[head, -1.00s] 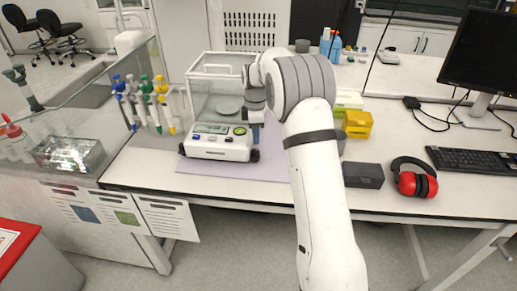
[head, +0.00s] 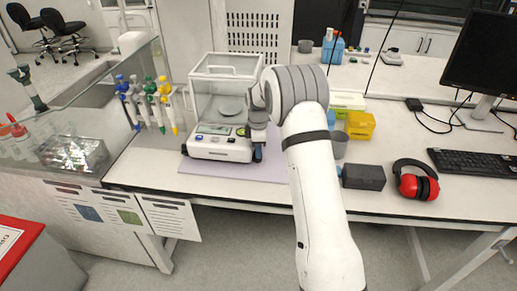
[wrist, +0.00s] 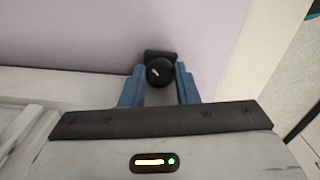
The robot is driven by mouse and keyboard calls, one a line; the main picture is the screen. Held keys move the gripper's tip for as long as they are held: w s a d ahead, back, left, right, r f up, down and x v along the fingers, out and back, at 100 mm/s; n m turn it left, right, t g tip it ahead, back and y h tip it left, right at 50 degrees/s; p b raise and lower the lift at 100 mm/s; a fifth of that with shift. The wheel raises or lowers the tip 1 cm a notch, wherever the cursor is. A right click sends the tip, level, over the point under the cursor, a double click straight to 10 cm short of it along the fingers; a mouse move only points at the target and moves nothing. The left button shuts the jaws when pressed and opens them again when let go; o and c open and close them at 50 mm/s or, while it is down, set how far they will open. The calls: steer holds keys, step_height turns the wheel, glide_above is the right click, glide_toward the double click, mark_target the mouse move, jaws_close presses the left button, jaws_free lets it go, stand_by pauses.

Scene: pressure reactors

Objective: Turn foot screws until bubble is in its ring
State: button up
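The balance (head: 222,152) stands on a lilac mat, with a glass draft shield, a round pan and a front panel with a display. A round green bubble level (head: 240,132) shows on the panel's right; its bubble is too small to place. My gripper (head: 262,155) is low at the balance's front right corner. In the wrist view a black foot screw (wrist: 159,71) with a pale mark on its face lies between the blue fingertips of my gripper (wrist: 160,75). The fingers flank it closely; whether they press on it is unclear.
Pipettes on a stand (head: 150,100) are left of the balance. Right of my arm are a grey cup (head: 339,144), yellow boxes (head: 360,124), a dark box (head: 363,177) and red ear defenders (head: 416,180). The mat's front strip is clear.

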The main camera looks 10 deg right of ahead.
steer(key=shift+c, duration=1.4)
steer(key=shift+m+b, duration=0.4)
steer(key=shift+m, duration=1.1)
steer(key=o, duration=0.7)
steer(key=shift+r, duration=0.15)
step_height(320, 180, up, 8)
steer(key=shift+f+b, duration=0.2)
steer(key=shift+b, duration=0.45)
